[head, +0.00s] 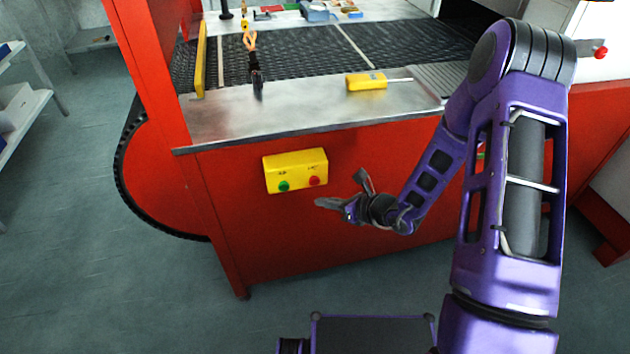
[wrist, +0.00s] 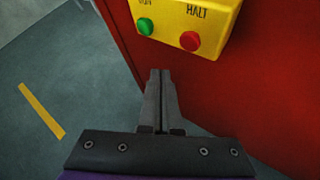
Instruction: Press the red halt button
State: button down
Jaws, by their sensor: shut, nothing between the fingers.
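The red halt button (head: 314,181) sits at the lower right of a yellow control box (head: 296,158) on the red front panel of the machine. In the wrist view the halt button (wrist: 190,41) shows under the word HALT, ahead of the fingertips and a little to the right. The green button (head: 283,186) is to its left; it also shows in the wrist view (wrist: 145,27). My gripper (head: 322,203) is shut and empty, just below the box in the head view. In the wrist view its closed fingers (wrist: 160,74) point up toward the box, apart from both buttons.
Another red button (head: 600,52) is at the far right. The floor (head: 70,220) at left is clear.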

aim_at(314, 180)
jog(key=shift+w+a, duration=0.3)
jog(key=shift+w, duration=0.65)
jog(key=shift+w+a, duration=0.25)
jog(key=shift+w, duration=0.65)
jog(key=shift+w, duration=0.1)
dwell(0.5)
jog(key=shift+w+a+b, duration=0.1)
jog(key=shift+w+b, duration=0.2)
jog(key=shift+b, duration=0.05)
jog(key=shift+w+a, duration=0.15)
jog(key=shift+w, duration=0.35)
dwell(0.9)
jog(key=shift+s, duration=0.1)
jog(key=shift+s+d, duration=0.25)
jog(key=shift+s, duration=0.55)
jog(key=shift+b, duration=0.3)
